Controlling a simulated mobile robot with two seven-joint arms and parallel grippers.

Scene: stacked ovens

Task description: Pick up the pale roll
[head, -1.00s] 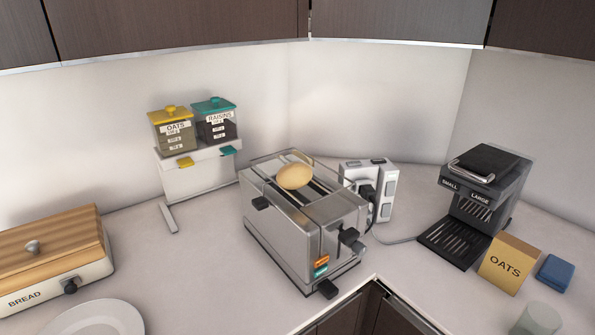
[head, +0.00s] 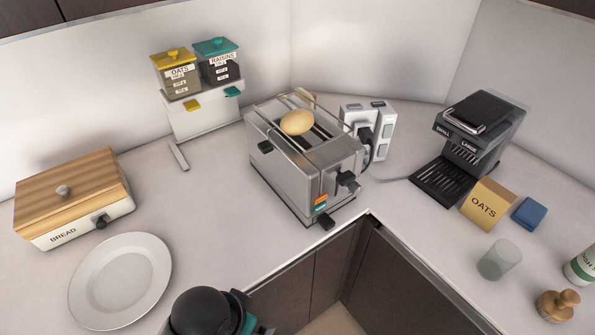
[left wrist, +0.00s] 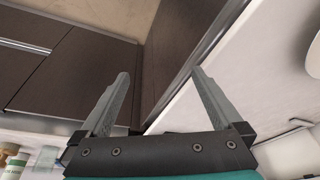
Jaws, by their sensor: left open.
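The pale roll (head: 297,122) is a tan, egg-shaped bun. It rests on top of the silver toaster (head: 290,185), over its slots and rack wires, in the middle of the head view. My left arm shows at the bottom of the head view; its jaws are not visible there. In the left wrist view my left gripper (left wrist: 158,92) has its two fingers spread apart with nothing between them, near dark cabinet fronts and the counter edge. The roll does not show in the left wrist view. My right gripper is in neither view.
A white plate (head: 120,282) and a bread box (head: 80,228) are on the left. An oats and raisins dispenser (head: 200,115) stands behind. A coffee machine (head: 470,150), oats box (head: 487,206), blue block (head: 529,213) and glass (head: 499,260) are on the right. Counter edge (head: 368,214) is in front of the toaster.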

